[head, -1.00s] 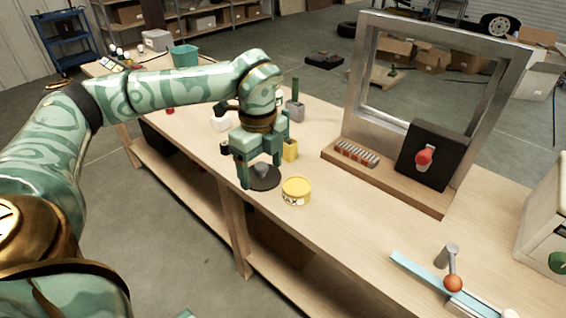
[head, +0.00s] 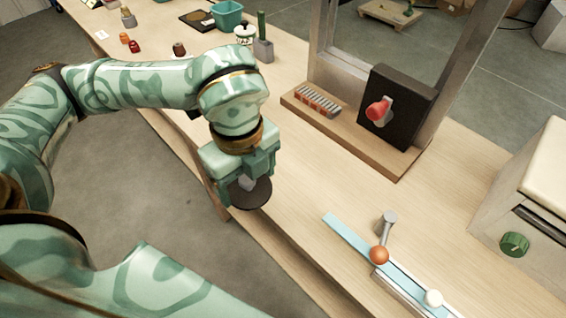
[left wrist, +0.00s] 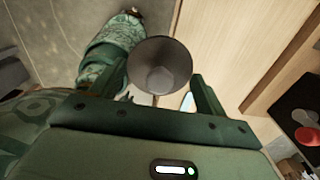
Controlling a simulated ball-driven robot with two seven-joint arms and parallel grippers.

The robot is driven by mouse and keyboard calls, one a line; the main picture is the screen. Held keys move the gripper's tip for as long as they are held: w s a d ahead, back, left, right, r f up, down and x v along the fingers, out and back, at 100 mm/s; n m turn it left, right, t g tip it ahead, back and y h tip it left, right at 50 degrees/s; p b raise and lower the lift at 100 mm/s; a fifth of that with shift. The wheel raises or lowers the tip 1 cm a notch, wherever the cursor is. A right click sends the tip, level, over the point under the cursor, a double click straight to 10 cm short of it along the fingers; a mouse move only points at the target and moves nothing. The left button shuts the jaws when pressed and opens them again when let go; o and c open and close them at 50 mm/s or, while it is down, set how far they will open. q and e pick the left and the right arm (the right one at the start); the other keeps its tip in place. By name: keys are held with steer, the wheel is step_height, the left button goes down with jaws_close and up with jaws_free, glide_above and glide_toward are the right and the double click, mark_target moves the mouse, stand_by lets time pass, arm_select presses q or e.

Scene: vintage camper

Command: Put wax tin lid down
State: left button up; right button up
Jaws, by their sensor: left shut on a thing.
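The wax tin lid (head: 252,194) is a dark, flat round disc with a grey knob. My left gripper (head: 246,184) is shut on the knob, with the disc hanging below the fingers near the bench's front edge. In the left wrist view the lid (left wrist: 161,55) shows between the fingers (left wrist: 160,85), with floor at its left and bench wood at its right. I cannot tell its exact height. The yellow wax tin is not visible now. My right gripper is not in view.
A wooden board (head: 350,138) with a black box and red knob stands behind on the bench (head: 300,195). A light blue rail (head: 347,232) with an orange ball lies at right front. A cream box (head: 535,190) is far right. Bare wood lies between lid and rail.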

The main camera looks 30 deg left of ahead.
arm_select(q)
steer(key=shift+n, duration=0.3)
steer(key=w+f+b, duration=0.1)
steer(key=w+f, duration=0.2)
steer(key=w, duration=0.1)
steer(key=w+a+f+b, duration=0.1)
steer(key=w+f, duration=0.2)
steer(key=w, duration=0.1)
steer(key=w+a+f+b, duration=0.1)
steer(key=w+f, duration=0.2)
steer(key=w, duration=0.1)
steer(key=shift+w+a+f+b, duration=0.1)
steer(key=shift+w+a+b, duration=0.05)
steer(key=shift+w+b, duration=0.25)
steer(key=shift+w+f, duration=0.2)
steer(key=shift+f, duration=0.1)
step_height(320, 180, down, 3)
steer(key=shift+w+f+b, duration=0.1)
steer(key=shift+f+b, duration=0.1)
steer(key=shift+b, duration=0.55)
steer(key=shift+r, duration=0.15)
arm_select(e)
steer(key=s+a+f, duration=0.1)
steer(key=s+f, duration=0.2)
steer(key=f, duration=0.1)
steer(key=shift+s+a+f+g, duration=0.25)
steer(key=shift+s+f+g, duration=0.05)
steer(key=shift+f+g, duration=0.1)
